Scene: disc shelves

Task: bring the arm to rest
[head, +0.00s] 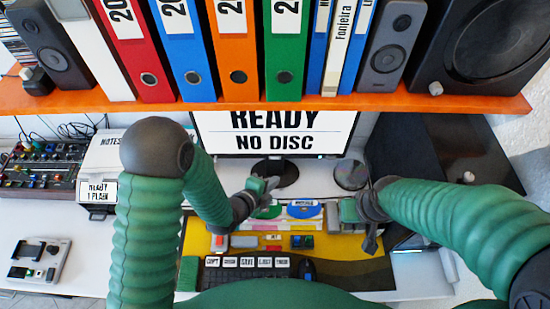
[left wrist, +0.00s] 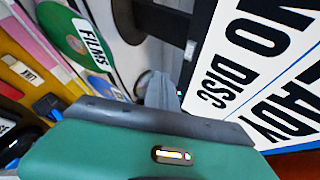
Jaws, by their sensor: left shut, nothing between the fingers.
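My left arm (head: 208,190) comes in from the left, bends at a dark elbow and reaches over the desk. Its gripper (head: 264,184) is shut and empty in front of the monitor's stand. In the left wrist view the grey fingers (left wrist: 163,92) are together, with nothing held. My right arm (head: 440,215) comes in from the right. Its gripper (head: 370,240) hangs over the right side of the yellow mat, and its jaws are too small and dark to read.
The monitor (head: 290,140) reads "READY NO DISC". An orange shelf (head: 300,104) with binders and speakers crosses above. A green disc marked FILMS (left wrist: 62,30) lies near the left gripper. A keyboard (head: 245,273) sits on the yellow mat (head: 340,262). Devices stand at left.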

